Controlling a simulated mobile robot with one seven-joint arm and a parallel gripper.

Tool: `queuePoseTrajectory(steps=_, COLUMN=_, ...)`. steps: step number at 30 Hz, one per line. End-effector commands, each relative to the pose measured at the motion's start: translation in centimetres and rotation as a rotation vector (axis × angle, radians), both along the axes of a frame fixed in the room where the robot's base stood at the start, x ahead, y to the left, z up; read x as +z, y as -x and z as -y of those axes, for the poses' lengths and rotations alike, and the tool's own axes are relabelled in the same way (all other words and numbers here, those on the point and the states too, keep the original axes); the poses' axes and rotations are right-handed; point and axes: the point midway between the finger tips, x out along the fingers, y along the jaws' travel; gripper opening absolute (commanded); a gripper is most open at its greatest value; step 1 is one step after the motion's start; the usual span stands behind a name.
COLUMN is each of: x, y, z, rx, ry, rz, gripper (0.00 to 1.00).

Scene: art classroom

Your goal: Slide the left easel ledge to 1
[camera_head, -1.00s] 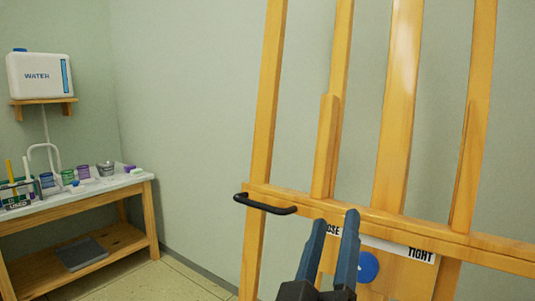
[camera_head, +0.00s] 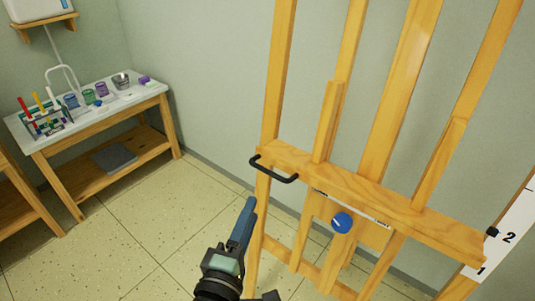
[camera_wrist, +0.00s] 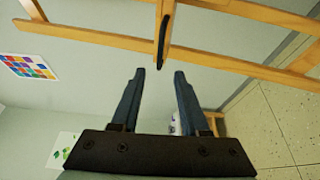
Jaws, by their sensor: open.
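The wooden easel's ledge (camera_head: 400,202) crosses its uprights, with a black bar handle (camera_head: 273,168) at its left end. A blue knob (camera_head: 341,223) sits on a panel below the ledge; its setting is too small to tell. A white scale (camera_head: 513,229) at the ledge's right end shows 1 below 2, and a black pointer (camera_head: 492,231) is close to the 2. My gripper (camera_head: 246,222) is open and empty, below and left of the handle. In the wrist view, the handle (camera_wrist: 165,40) is beyond the gap between my open fingertips (camera_wrist: 159,72), not between them.
Another wooden table (camera_head: 25,195) is at the left edge. The tiled floor (camera_head: 130,230) between them and the easel is clear.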

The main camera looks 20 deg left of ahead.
Motion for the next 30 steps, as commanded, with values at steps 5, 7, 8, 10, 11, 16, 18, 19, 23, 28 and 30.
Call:
queuePoseTrajectory(steps=5, x=-0.1, y=-1.2, z=-0.2, rx=0.001, ry=0.006, rz=0.001, gripper=0.45)
queuePoseTrajectory(steps=7, x=0.0, y=-2.2, z=-0.3, rx=0.000, ry=0.006, rz=0.002, gripper=0.45)
queuePoseTrajectory(steps=8, x=0.0, y=-2.7, z=-0.4, rx=0.000, ry=0.005, rz=0.003, gripper=0.45)
queuePoseTrajectory(steps=10, x=0.0, y=-4.0, z=-0.6, rx=0.000, ry=0.004, rz=0.003, gripper=0.45)
queuePoseTrajectory(steps=11, x=0.0, y=-4.5, z=-0.6, rx=0.000, ry=0.005, rz=0.003, gripper=0.45)
queuePoseTrajectory(steps=16, x=0.0, y=-7.6, z=-1.0, rx=0.000, ry=0.004, rz=0.003, gripper=0.45)
queuePoseTrajectory(steps=18, x=-0.1, y=-8.8, z=-1.2, rx=0.001, ry=0.003, rz=0.002, gripper=0.45)
queuePoseTrajectory(steps=19, x=-0.1, y=-9.3, z=-1.2, rx=0.000, ry=0.004, rz=0.002, gripper=0.45)
queuePoseTrajectory(steps=23, x=-0.1, y=-11.0, z=-1.5, rx=0.000, ry=0.003, rz=0.000, gripper=0.45)
queuePoseTrajectory(steps=28, x=-0.1, y=-12.4, z=-1.7, rx=0.001, ry=0.002, rz=0.000, gripper=0.45)
queuePoseTrajectory(steps=30, x=-0.1, y=-12.6, z=-1.7, rx=0.001, ry=0.002, rz=-0.001, gripper=0.45)
